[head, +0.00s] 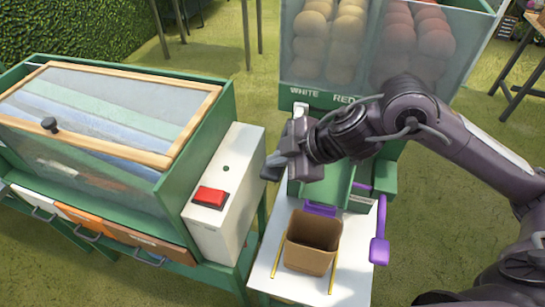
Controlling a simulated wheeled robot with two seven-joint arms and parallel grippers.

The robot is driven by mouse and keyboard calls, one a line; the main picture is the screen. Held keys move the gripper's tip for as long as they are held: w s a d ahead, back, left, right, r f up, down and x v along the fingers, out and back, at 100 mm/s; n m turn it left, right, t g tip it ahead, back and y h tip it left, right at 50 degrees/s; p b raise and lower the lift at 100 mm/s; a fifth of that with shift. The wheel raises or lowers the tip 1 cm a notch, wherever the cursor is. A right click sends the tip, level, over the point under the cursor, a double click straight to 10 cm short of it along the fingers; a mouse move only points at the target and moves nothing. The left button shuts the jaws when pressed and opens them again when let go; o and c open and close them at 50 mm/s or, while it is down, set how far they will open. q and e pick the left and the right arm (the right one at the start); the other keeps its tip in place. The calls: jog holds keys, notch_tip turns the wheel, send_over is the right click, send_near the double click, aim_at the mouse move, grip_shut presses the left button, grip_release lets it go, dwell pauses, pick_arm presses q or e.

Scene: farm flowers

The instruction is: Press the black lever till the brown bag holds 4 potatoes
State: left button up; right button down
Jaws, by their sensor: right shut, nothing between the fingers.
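The brown bag (309,258) stands open on a white board below the green dispenser chute, between two yellow strips. Its visible inside shows no potatoes. My right gripper (273,168) is shut and empty, in front of the dispenser and above and left of the bag. I cannot make out a black lever; my gripper and wrist cover part of the dispenser front. A purple lever (380,246) sticks out to the right of the bag. My left gripper is not in view.
The dispenser's clear hopper (375,75) holds pale and red potatoes behind WHITE and RED labels. To the left are a white box with a red button (210,197) and a green cabinet with a wood-framed lid (100,110). Grass lies around.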

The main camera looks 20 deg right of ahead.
jog(key=shift+s+f+b, duration=0.1)
jog(key=shift+f+b, duration=0.2)
jog(key=shift+f, duration=0.25)
jog(key=shift+r, duration=0.15)
dwell(0.7)
jog(key=shift+w+d+r+p, duration=0.1)
jog(key=shift+w+r+p, duration=0.05)
jog(key=shift+r+p, duration=1.1)
jog(key=shift+w+d+r+p, duration=0.1)
jog(key=shift+r+p, duration=1)
jog(key=shift+p, duration=0.2)
jog(key=r+p, duration=0.5)
jog(key=shift+w+d, duration=0.1)
jog(key=shift+w, duration=0.15)
jog(key=shift+f, duration=0.1)
